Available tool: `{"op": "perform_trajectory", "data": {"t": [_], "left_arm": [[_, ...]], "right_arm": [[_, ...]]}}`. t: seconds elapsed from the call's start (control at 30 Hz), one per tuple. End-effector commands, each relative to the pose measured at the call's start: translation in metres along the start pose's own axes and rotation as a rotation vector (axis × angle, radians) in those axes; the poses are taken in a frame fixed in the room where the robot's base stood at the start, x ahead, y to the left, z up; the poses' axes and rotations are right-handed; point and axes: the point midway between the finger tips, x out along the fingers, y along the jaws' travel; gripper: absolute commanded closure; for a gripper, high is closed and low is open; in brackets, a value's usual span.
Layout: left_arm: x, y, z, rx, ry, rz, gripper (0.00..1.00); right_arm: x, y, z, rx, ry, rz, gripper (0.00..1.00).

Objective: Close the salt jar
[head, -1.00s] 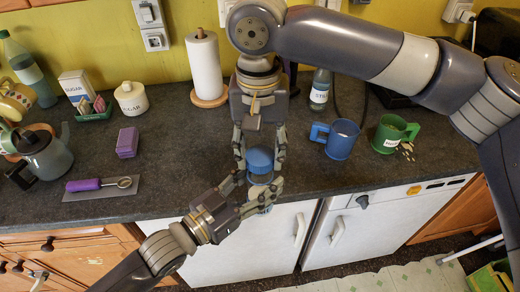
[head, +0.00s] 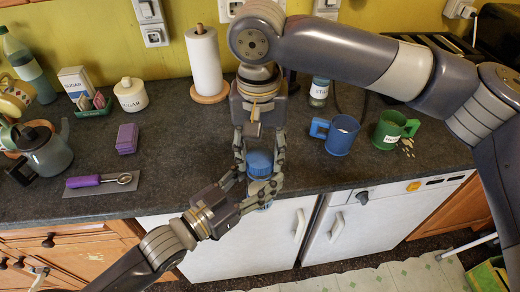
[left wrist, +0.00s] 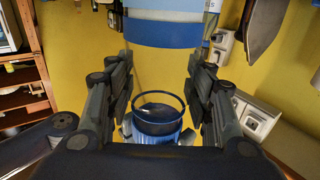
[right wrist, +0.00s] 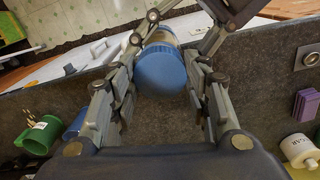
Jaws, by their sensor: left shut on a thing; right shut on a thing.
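The salt jar's blue lid (head: 260,163) is between the fingertips of my right gripper (head: 259,165), which is shut on it from above. The lid also shows in the right wrist view (right wrist: 160,72). My left gripper (head: 262,187) is shut on the jar just below the lid, at the counter's front edge. The jar (right wrist: 163,38) shows behind the lid in the right wrist view, and its blue and white side (left wrist: 175,30) shows at the top of the left wrist view.
A blue mug (head: 342,137) and a green mug (head: 389,132) stand to the right. A paper towel roll (head: 205,63) stands behind, left of my right gripper. A purple block (head: 127,139), a purple-handled spoon (head: 84,182) and a teapot (head: 47,155) are at left.

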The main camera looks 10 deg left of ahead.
Motion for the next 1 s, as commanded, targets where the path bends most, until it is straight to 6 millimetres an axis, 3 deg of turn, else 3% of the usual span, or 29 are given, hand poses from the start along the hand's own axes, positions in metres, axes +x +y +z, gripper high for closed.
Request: {"op": "perform_trajectory", "data": {"t": [0.6, 0.77, 1.0], "left_arm": [[0.0001, 0.0000, -0.0015, 0.001, 0.003, 0.000, 1.00], [0.0001, 0.0000, -0.0013, 0.000, 0.003, 0.000, 1.00], [0.0001, 0.0000, -0.0012, 0.001, 0.003, 0.000, 1.00]], "right_arm": [[0.0098, -0.0002, 0.0002, 0.025, -0.001, 0.000, 0.65], [0.0101, -0.0007, 0.0004, 0.206, -0.003, 0.000, 0.65], [0.0101, -0.0010, 0.0001, 0.605, -0.006, 0.001, 0.65]]}}
